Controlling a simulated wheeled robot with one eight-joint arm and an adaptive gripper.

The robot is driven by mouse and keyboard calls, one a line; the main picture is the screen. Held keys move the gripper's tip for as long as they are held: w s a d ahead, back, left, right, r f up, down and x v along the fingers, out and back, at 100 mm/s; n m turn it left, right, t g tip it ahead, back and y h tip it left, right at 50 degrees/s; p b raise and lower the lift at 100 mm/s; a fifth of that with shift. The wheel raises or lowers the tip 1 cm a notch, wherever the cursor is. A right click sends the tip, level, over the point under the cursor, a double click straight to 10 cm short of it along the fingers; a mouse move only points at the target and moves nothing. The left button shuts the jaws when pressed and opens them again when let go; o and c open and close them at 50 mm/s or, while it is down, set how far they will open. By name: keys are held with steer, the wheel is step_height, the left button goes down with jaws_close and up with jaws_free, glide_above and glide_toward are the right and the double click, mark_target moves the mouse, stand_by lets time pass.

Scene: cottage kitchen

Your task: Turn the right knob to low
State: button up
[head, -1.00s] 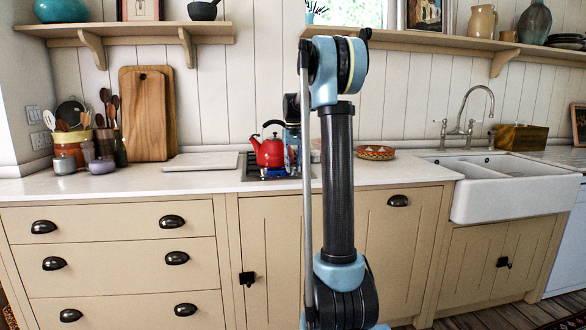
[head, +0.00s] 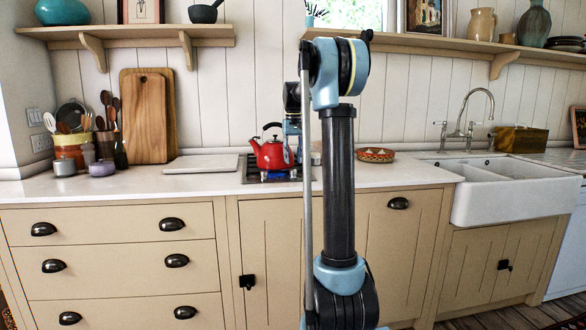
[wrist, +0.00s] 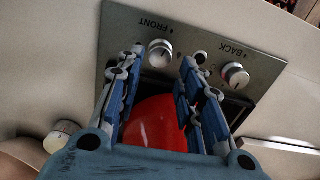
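The hob's steel control panel (wrist: 190,45) shows upside down in the wrist view, marked FRONT and BACK. One round silver knob (wrist: 160,53) sits by FRONT; another knob (wrist: 236,75) sits by BACK. My gripper (wrist: 161,58) is open, its blue-grey fingers apart on either side of the FRONT knob in the picture. I cannot tell whether they touch it. The BACK knob lies outside the fingers, to the right. Knob settings are too small to read. In the head view my gripper (head: 291,140) is by the hob (head: 250,172), partly hidden by my arm.
A red kettle (head: 272,154) stands on the hob, close to my gripper; its red body (wrist: 155,122) shows between the fingers. A pale board (head: 203,164) lies left of the hob. A patterned bowl (head: 375,154) stands to the right on the counter (head: 420,174).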

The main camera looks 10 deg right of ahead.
mark_target(293, 170)
step_height(293, 170, up, 7)
stand_by(0.3)
steer(key=s+f+t, duration=0.1)
steer(key=s+f, duration=0.4)
steer(key=s, duration=0.7)
steer(key=s+f, duration=0.4)
steer(key=s, duration=0.8)
steer(key=s+f+t, duration=0.1)
steer(key=s+f, duration=2)
steer(key=f, duration=0.1)
steer(key=shift+s+f, duration=0.15)
steer(key=shift+f, duration=0.25)
steer(key=shift+d, duration=0.1)
